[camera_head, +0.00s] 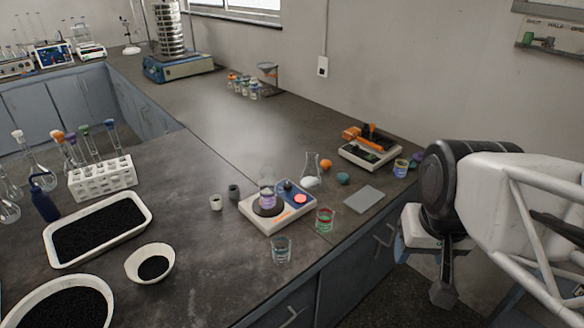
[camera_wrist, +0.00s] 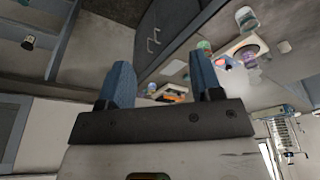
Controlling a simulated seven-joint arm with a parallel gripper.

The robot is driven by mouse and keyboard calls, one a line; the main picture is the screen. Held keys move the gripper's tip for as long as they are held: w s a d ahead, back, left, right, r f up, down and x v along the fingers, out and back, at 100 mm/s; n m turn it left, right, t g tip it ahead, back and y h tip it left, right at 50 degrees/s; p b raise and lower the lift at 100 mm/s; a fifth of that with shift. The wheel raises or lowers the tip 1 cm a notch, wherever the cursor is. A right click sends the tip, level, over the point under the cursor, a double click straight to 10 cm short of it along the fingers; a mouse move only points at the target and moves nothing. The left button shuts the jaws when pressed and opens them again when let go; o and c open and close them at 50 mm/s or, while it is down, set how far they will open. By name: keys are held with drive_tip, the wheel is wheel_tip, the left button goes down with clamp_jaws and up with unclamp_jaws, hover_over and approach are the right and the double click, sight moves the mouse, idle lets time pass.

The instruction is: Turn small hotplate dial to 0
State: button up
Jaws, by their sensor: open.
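The small hotplate (camera_head: 254,221) is a white box on the dark bench, near its front edge in the head view. A beaker with purple liquid (camera_head: 267,198) stands on its round dark plate. Two knobs sit on its right part, a blue dial (camera_head: 288,186) and a red dial (camera_head: 301,198); their settings are too small to read. In the wrist view the hotplate (camera_wrist: 236,46) appears small, beyond the fingers and to the right. My gripper (camera_wrist: 160,80) has its two blue fingers apart, with nothing held. My arm is at the right of the head view, clear of the hotplate.
A beaker with red and green (camera_head: 325,220) and a clear beaker (camera_head: 281,250) stand close in front of the hotplate. An orange-topped device (camera_head: 370,150) stands further right.

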drive_tip(key=w+a+r+m, duration=0.2)
drive_tip(key=w+a+m, duration=0.1)
drive_tip(key=w, duration=1)
drive_tip(key=m+g, duration=0.3)
drive_tip(key=m, duration=0.5)
hover_over(288, 184)
wheel_tip(288, 184, down, 21)
drive_tip(key=shift+s+a, duration=0.1)
drive_tip(key=shift+s, duration=0.05)
drive_tip(key=shift+f, duration=0.1)
drive_tip(key=shift+f, duration=3.85)
drive_tip(key=c, duration=0.9)
